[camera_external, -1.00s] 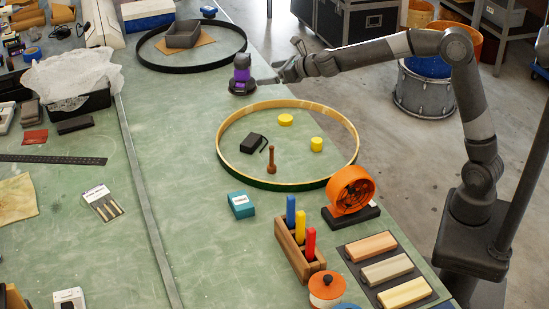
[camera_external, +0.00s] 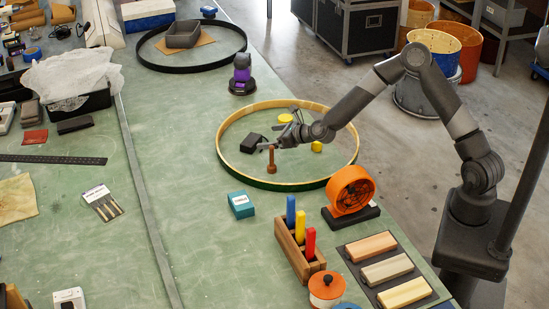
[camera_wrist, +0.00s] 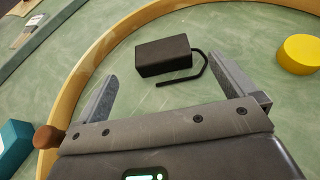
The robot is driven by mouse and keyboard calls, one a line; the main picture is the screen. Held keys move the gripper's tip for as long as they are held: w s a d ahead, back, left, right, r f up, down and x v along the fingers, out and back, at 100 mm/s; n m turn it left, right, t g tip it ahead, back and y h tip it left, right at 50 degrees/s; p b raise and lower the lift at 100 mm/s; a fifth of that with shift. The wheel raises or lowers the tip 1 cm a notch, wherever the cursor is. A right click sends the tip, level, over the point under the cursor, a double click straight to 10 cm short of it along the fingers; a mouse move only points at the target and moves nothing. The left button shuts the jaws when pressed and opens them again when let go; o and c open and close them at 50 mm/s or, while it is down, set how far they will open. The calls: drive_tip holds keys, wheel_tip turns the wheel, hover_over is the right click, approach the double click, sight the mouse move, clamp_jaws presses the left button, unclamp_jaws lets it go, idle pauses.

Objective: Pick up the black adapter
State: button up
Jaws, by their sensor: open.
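The black adapter (camera_external: 252,144) lies on the green bench top inside the wooden hoop (camera_external: 219,152), at its left side. In the wrist view the adapter (camera_wrist: 163,55) is a dark box with a short curved cord (camera_wrist: 201,75) on its right. My gripper (camera_external: 268,146) is above the hoop, just right of the adapter. In the wrist view my gripper (camera_wrist: 165,82) is open and empty, its two fingers apart. The adapter is beyond the fingertips, not touched by them. The gripper's exact height over the bench is hard to tell.
A teal box (camera_external: 241,204) and an orange wheel (camera_external: 351,190) are outside.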

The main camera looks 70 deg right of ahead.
sight(253, 140)
drive_tip(key=shift+f, duration=0.45)
drive_tip(key=x, duration=1)
drive_tip(key=shift+w+f, duration=0.2)
drive_tip(key=shift+w, duration=0.1)
drive_tip(key=c, duration=1)
